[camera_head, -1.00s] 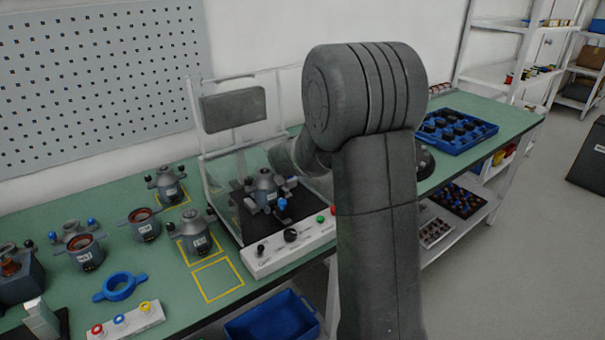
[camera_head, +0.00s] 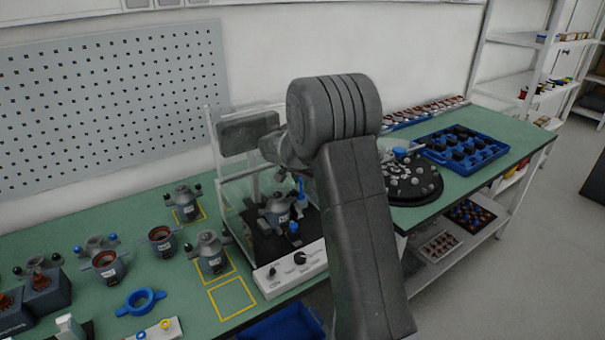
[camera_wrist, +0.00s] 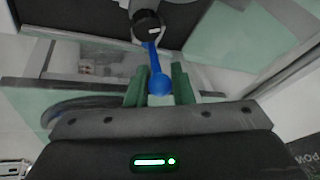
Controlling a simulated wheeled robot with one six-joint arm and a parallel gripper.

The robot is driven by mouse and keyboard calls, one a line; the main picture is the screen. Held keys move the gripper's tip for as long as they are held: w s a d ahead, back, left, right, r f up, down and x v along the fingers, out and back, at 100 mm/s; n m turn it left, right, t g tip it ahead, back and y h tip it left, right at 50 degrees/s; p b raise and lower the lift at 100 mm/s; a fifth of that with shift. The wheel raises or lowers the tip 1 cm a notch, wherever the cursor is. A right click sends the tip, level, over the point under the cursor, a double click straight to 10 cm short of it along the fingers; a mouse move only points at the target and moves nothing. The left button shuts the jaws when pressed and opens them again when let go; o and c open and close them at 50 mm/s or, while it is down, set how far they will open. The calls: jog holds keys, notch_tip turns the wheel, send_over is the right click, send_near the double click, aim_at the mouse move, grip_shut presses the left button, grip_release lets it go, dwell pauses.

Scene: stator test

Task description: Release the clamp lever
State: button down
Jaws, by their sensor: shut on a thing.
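The clamp lever (camera_wrist: 153,58) is a blue bar with a round blue knob, running from a dark round pivot (camera_wrist: 148,27) in the wrist view. My gripper (camera_wrist: 160,76) has its green fingers on both sides of the lever at the knob end and is shut on it. In the head view a blue upright piece (camera_head: 301,190), apparently this lever, stands beside the grey stator (camera_head: 278,210) inside the clear-walled test fixture (camera_head: 231,190). My arm hides the fixture's right side and most of my gripper there.
A white control panel (camera_head: 290,270) with knobs fronts the fixture. Several stators stand to the left, near a blue ring (camera_head: 140,301). A dark round tray (camera_head: 412,190) and a blue tray (camera_head: 464,148) lie to the right. The clear walls and grey box (camera_head: 249,132) stand close to my arm.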

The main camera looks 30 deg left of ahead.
jog(key=shift+a+h+p, duration=0.1)
jog(key=shift+h+p, duration=0.2)
jog(key=c, duration=1.3)
grip_release()
jog(key=shift+f+b, duration=0.1)
jog(key=shift+b, duration=0.2)
